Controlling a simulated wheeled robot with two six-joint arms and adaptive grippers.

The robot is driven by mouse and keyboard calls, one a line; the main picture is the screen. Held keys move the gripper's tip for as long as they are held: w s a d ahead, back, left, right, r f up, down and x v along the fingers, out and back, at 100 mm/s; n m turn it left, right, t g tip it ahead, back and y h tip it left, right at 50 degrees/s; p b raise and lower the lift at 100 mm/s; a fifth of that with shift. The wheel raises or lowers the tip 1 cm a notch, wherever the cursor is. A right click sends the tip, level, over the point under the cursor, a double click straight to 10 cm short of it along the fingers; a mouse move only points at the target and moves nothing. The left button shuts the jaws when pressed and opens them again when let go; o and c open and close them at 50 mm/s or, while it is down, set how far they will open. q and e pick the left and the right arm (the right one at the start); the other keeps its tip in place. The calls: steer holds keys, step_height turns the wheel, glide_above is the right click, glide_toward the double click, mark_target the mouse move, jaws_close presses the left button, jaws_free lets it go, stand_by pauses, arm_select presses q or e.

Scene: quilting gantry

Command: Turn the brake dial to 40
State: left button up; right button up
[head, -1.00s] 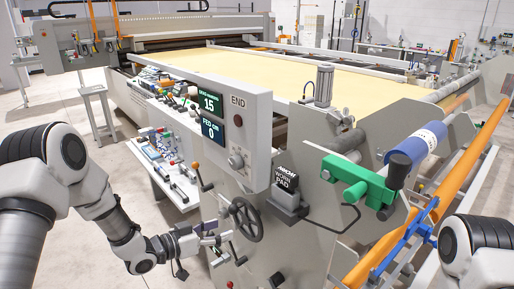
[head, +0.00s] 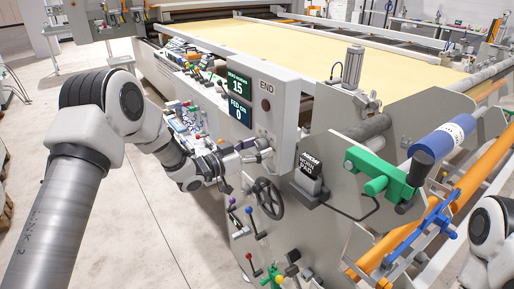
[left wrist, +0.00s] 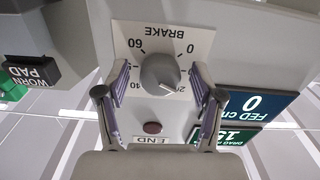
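The brake dial (left wrist: 160,72) is a round grey knob on a white plate (left wrist: 190,35) marked BRAKE, with 0, 20, 40 and 60 around it. It appears upside down in the left wrist view. Its white pointer mark points to the lower right, close to the 20. My left gripper (left wrist: 160,76) is open, with one finger on each side of the knob and visible gaps between. In the head view my left gripper (head: 262,152) is at the lower part of the grey control panel (head: 284,105) and largely hides the dial. My right gripper is out of view.
A dark red button (left wrist: 152,127) and the END label sit near the dial. Screens read 15 (head: 237,83) and 0 (head: 240,114). Below are a black handwheel (head: 267,198) and several levers. The worn pad box (head: 309,176) stands to the right.

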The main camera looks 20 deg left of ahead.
arm_select(q)
steer(key=c, duration=1.1)
steer(key=shift+w+f+m+b, duration=0.1)
steer(key=shift+f+m+b, duration=0.1)
steer(key=shift+m+b, duration=0.9)
steer(key=m+b, duration=0.4)
steer(key=b, duration=0.1)
steer(key=m+b, duration=0.4)
steer(key=b, duration=0.1)
steer(key=shift+w+a+m, duration=0.1)
steer(key=shift+a+m, duration=0.1)
steer(key=shift+m, duration=0.1)
steer(key=m+b, duration=0.8)
steer(key=b, duration=0.3)
steer(key=shift+r+m, duration=0.15)
steer(key=shift+m, duration=0.15)
steer(key=shift+r+m+b, duration=0.25)
steer(key=shift+m+b, duration=0.8)
steer(key=shift+m, duration=0.15)
